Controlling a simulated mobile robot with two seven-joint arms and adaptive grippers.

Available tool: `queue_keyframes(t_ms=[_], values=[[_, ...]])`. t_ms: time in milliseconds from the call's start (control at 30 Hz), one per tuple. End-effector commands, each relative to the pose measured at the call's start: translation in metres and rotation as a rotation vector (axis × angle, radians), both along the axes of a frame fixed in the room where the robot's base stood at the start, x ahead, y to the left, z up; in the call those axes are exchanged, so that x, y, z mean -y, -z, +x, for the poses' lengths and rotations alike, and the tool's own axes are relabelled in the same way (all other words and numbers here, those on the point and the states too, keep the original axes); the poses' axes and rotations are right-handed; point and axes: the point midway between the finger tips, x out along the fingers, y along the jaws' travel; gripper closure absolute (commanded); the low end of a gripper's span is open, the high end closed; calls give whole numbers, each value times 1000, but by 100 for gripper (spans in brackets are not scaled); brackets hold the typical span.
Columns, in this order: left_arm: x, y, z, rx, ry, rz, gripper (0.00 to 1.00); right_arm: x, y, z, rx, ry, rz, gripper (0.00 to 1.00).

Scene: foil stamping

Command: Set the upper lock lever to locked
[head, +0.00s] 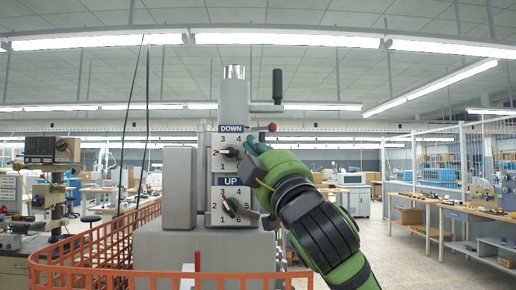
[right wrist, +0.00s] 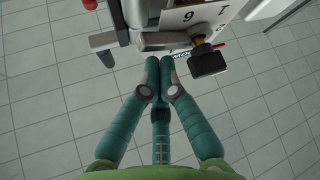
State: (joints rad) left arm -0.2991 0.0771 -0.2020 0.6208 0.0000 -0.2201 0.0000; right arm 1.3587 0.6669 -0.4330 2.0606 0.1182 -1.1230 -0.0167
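The grey machine head (head: 232,165) stands in front of me with a DOWN dial (head: 230,152) above an UP dial (head: 232,205). A short lever with a red knob (head: 272,127) sticks out to the right beside the DOWN label; I take it as the upper lock lever. My right gripper (head: 252,143) is just below it, at the right of the DOWN dial. In the right wrist view its teal fingers (right wrist: 160,70) are together, with nothing visible between them. A grey bar (right wrist: 104,40) and a black dial knob (right wrist: 207,61) lie just beyond the fingertips; contact cannot be told. My left gripper is out of view.
A crank with a black handle (head: 277,86) juts out above the red knob. An orange mesh fence (head: 100,243) surrounds the machine's lower left. Benches (head: 460,215) stand far right, with open floor before them.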

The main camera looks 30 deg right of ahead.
Motion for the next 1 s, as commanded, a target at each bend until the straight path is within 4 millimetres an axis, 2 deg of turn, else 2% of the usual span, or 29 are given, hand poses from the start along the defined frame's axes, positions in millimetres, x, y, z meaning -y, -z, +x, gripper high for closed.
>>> queue_keyframes(t_ms=[233,367,800,1000], values=[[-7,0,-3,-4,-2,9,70,0,0,-1,0,0,0,100],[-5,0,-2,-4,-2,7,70,-1,5,-9,0,-1,-1,100],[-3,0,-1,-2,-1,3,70,-3,5,-101,7,0,-2,100],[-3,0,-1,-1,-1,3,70,-4,5,-125,3,-1,-1,100]])
